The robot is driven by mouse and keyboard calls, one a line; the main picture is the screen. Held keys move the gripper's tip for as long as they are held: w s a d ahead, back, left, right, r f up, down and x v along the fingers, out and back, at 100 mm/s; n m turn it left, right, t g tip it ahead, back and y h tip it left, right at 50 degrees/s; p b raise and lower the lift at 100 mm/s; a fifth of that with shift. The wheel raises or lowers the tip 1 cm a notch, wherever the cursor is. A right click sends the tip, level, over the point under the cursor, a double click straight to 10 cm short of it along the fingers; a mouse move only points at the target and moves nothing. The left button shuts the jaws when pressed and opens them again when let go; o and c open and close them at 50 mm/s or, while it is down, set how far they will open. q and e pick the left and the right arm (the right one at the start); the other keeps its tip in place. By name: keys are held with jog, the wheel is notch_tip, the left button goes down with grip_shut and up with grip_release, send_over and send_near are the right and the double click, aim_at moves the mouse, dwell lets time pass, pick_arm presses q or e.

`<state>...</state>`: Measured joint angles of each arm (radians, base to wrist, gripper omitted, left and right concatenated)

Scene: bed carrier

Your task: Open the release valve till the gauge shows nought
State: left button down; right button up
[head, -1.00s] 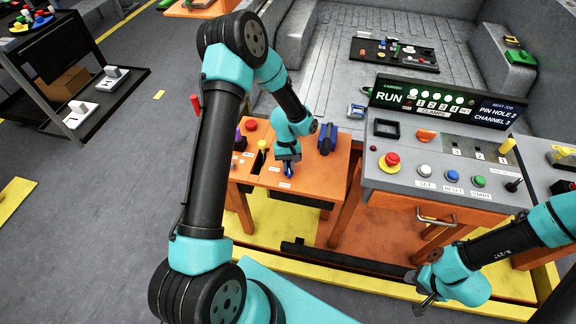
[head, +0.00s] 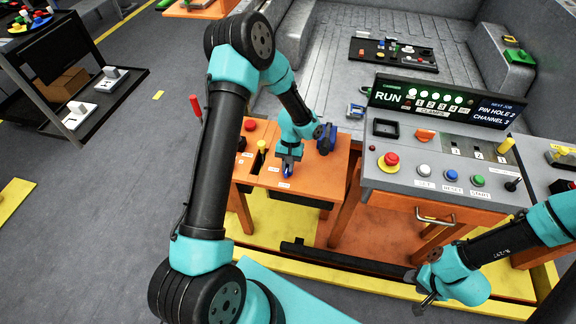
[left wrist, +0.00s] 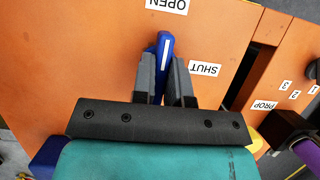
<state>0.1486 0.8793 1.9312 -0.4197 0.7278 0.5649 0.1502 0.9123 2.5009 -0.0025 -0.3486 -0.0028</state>
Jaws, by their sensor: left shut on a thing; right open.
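The release valve's blue lever (left wrist: 164,60) stands between the OPEN label (left wrist: 168,4) and the SHUT label (left wrist: 204,69) on an orange bench top. My left gripper (left wrist: 165,80) is shut on this lever, one finger on each side. In the head view the left gripper (head: 288,160) reaches down to the bench, with a little of the blue lever (head: 287,170) showing below it. My right gripper (head: 425,300) is open and empty at the lower right, in front of the grey console. I cannot make out a gauge or its reading.
A yellow-topped lever (head: 262,146) and a red button (head: 250,125) stand left of my left gripper. A dark blue block (head: 326,140) is close on its right. The grey console (head: 400,180) with buttons and a RUN display (head: 440,98) stands further right.

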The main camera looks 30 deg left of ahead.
pick_arm(q)
jog(key=c, duration=1.1)
grip_release()
jog(key=shift+c, duration=0.2)
jog(key=shift+r, duration=0.1)
jog(key=v, duration=1.7)
